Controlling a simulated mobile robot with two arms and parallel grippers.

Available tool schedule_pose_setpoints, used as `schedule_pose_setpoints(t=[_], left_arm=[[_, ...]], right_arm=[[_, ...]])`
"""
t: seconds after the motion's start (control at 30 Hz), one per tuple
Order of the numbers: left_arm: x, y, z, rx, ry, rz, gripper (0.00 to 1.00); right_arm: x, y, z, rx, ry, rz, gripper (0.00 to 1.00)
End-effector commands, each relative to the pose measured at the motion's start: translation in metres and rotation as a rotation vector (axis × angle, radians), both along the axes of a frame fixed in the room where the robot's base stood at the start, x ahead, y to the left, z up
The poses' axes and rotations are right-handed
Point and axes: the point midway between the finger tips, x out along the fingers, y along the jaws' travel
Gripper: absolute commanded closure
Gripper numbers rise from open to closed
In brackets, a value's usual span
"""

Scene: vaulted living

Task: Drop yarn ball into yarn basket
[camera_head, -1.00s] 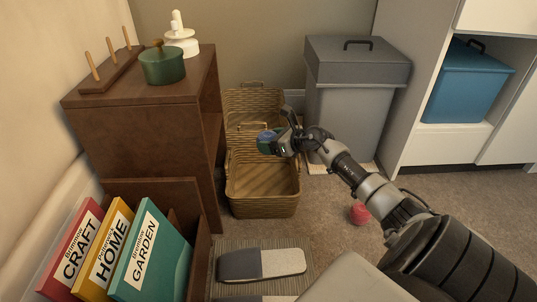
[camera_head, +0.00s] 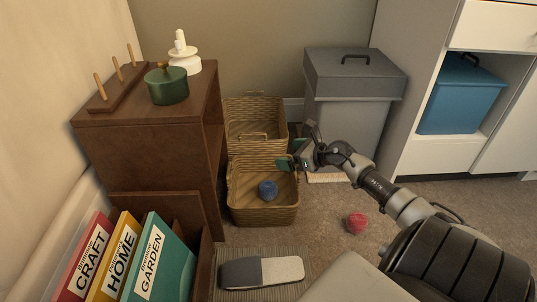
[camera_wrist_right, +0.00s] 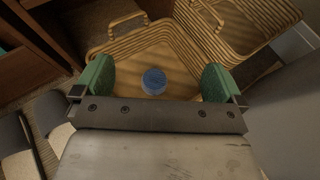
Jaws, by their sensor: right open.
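A blue yarn ball (camera_head: 267,190) lies inside the front wicker basket (camera_head: 262,217). In the right wrist view the blue ball (camera_wrist_right: 154,81) shows on the basket's floor, between and beyond the fingers. My right gripper (camera_head: 291,163) is above the basket's back right rim, open and empty, with green finger pads; the pads also show wide apart in the right wrist view (camera_wrist_right: 158,84). A red yarn ball (camera_head: 356,223) lies on the carpet to the right of the basket. My left gripper is not in view.
A second wicker basket (camera_head: 255,111) stands behind the first. A brown cabinet (camera_head: 155,157) is on the left, and a grey lidded bin (camera_head: 346,119) stands behind my right arm. Slippers (camera_head: 262,271) lie on a mat in front.

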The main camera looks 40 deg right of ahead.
Motion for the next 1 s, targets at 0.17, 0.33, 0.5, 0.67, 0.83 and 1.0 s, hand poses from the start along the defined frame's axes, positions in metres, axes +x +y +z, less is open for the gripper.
schedule_pose_setpoints(t=[0.17, 0.33, 0.5, 0.67, 0.83, 1.0], left_arm=[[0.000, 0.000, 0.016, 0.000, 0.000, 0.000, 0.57], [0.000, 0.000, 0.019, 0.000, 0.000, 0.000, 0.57], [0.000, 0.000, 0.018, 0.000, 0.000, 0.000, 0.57], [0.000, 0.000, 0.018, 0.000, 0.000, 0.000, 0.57], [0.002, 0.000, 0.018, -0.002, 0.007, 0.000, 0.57], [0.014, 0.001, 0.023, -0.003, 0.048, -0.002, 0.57]], right_arm=[[-0.021, -0.005, 0.010, 0.001, 0.002, -0.001, 0.00], [-0.028, -0.007, 0.012, 0.001, 0.000, 0.000, 0.00], [-0.028, -0.007, 0.012, 0.000, -0.001, 0.000, 0.00], [-0.028, -0.007, 0.012, 0.000, -0.001, 0.000, 0.00], [-0.028, -0.005, 0.012, 0.006, 0.000, 0.002, 0.00], [-0.031, 0.042, 0.023, 0.193, 0.009, 0.050, 0.00]])
